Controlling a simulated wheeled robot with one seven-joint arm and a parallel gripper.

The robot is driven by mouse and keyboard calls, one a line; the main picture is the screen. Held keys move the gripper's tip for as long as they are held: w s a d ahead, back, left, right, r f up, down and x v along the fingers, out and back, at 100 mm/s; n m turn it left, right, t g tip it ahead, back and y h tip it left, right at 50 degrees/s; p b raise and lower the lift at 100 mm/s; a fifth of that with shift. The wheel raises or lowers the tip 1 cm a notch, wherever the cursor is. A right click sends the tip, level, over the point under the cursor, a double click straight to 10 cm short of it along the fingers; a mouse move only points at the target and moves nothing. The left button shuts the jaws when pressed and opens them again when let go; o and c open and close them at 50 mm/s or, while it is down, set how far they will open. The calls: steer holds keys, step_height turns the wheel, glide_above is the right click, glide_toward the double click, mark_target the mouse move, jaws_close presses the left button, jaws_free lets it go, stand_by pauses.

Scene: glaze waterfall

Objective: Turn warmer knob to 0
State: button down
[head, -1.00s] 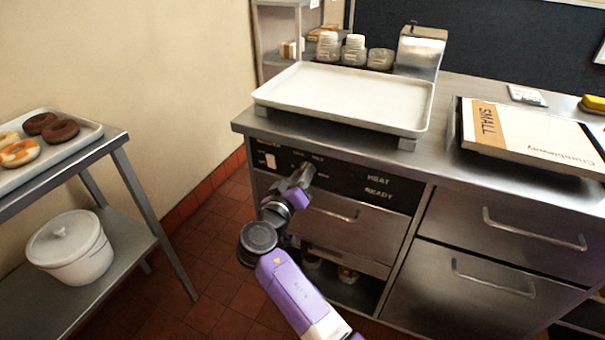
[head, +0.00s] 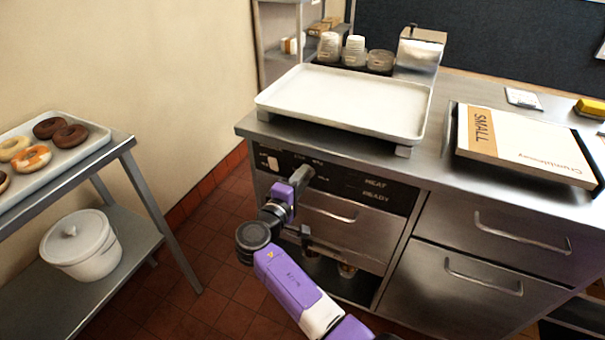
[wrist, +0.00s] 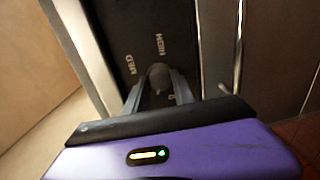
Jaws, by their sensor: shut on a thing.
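The warmer knob (wrist: 158,76) is a small dark grey knob on the black control panel (head: 372,190). In the wrist view it sits between the two fingers of my gripper (wrist: 158,88), which is shut on it. The labels MED and HIGH show on the panel beyond the knob, and a small mark lies below right of it. I cannot tell which mark the knob points to. In the head view my gripper (head: 304,174) reaches the panel's left part and hides the knob. A white switch (head: 273,163) is left of it.
A white tray (head: 345,99) stands on the counter above the panel. Drawer handles (head: 330,214) stick out below and to the right. A cart with a donut tray (head: 93,143) and a white pot (head: 82,247) stands left. Open floor lies between cart and counter.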

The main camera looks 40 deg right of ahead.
steer(key=n+p, duration=0.2)
steer(key=n, duration=0.3)
steer(key=shift+p, duration=0.35)
steer(key=shift+a+f+n+g+p, duration=0.15)
steer(key=shift+n+p, duration=0.2)
steer(key=shift+n, duration=0.35)
steer(key=shift+d+n+g+p, duration=0.15)
steer(key=shift+n+p, duration=0.15)
steer(key=shift+n, duration=0.4)
steer(key=shift+a, duration=0.1)
steer(key=c, duration=1.1)
jaws_free()
steer(key=shift+h, duration=0.3)
steer(key=shift+o, duration=0.2)
steer(key=v, duration=0.7)
steer(key=shift+a, duration=0.35)
